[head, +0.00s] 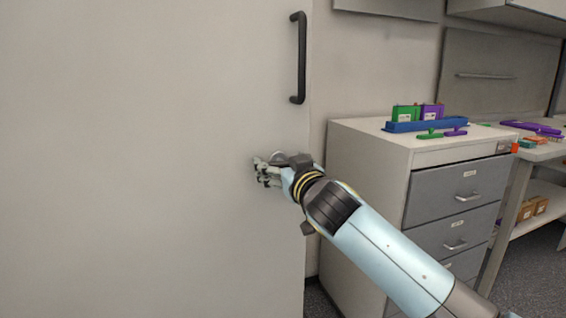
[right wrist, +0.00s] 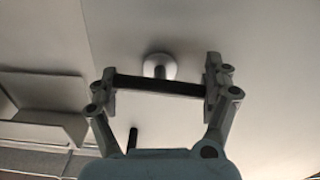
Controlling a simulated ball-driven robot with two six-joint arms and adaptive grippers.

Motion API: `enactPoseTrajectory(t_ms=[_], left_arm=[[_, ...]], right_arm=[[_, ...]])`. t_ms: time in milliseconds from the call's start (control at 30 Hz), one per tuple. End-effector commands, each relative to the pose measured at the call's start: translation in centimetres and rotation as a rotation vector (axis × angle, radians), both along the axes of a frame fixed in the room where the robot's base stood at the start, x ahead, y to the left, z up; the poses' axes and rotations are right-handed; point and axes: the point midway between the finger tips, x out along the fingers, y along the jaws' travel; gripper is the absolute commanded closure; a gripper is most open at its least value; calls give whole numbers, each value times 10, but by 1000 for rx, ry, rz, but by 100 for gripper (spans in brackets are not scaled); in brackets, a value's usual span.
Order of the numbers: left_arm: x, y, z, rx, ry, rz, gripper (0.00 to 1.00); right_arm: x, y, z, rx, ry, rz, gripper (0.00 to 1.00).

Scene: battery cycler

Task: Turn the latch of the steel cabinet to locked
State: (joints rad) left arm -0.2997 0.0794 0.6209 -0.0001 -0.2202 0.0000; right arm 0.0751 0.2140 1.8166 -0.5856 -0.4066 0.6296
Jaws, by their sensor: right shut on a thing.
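The steel cabinet (head: 150,150) fills the left of the head view with its pale door, which looks closed. Its latch shows in the right wrist view as a round pale base (right wrist: 160,66) with a short stem and a dark crossbar (right wrist: 155,86). In the head view the latch is mostly hidden behind my right gripper (head: 267,171), near the door's right edge and below the handle. My right gripper, in the right wrist view (right wrist: 160,88), is shut on the crossbar, with one finger at each end. My left gripper is not in view.
A black vertical door handle (head: 299,58) sits above the latch. A drawer cabinet (head: 365,150) stands right of the steel cabinet, with a blue tray (head: 425,125) and green and purple pieces on top. A bench with a lower shelf (head: 525,222) is at far right.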

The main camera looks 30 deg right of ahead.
Motion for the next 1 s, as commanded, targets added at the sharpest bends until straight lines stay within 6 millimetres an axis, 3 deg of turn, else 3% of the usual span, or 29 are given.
enactPoseTrajectory(t_ms=[367,400,467,800,1000], left_arm=[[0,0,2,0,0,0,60],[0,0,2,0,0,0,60],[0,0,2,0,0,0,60],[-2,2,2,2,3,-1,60],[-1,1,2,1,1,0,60]], right_arm=[[0,1,1,-75,15,2,50],[0,1,1,-74,15,2,12],[0,1,1,-74,15,2,5],[-3,1,0,-73,17,1,3],[-32,8,-1,-71,20,2,3]])
